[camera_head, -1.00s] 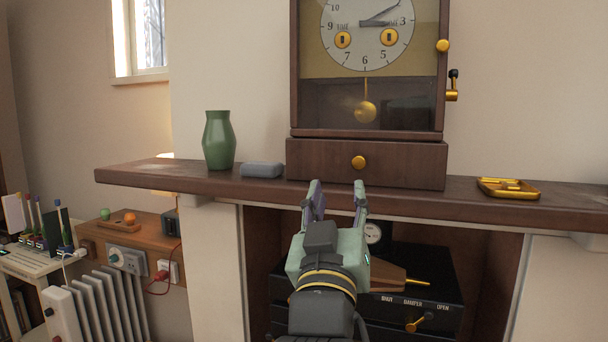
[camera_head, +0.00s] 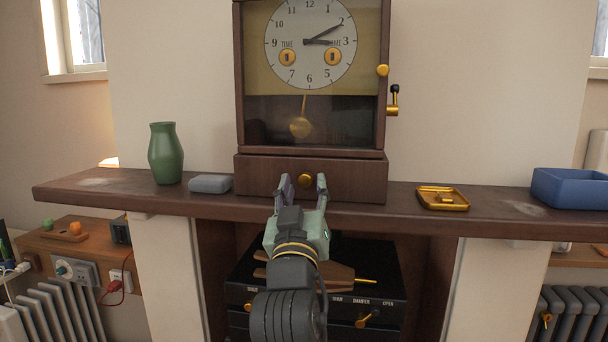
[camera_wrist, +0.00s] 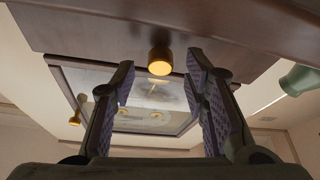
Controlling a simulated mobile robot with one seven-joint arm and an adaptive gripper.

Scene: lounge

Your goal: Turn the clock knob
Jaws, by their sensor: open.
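The wooden clock (camera_head: 244,120) stands on the mantel, with a white dial (camera_head: 310,58) and two gold winding points on it. A gold knob (camera_head: 382,70) sits on the right of its glass door; it also shows in the wrist view (camera_wrist: 75,118). A gold crank with a black grip (camera_head: 393,107) is on the case's right side. Another gold knob (camera_head: 305,180) is on the drawer (camera_head: 345,178) below. My gripper (camera_head: 303,184) is open in front of this drawer. In the wrist view, the drawer knob (camera_wrist: 160,62) appears between the open fingers (camera_wrist: 160,75), with nothing gripped.
On the mantel (camera_head: 500,208) are a green vase (camera_head: 166,154), a grey-blue block (camera_head: 210,184), a brass tray (camera_head: 430,204) holding a small gold item, and a blue bin (camera_head: 568,190). A black stove unit (camera_head: 385,275) is beneath. The mantel edge lies close to my gripper.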

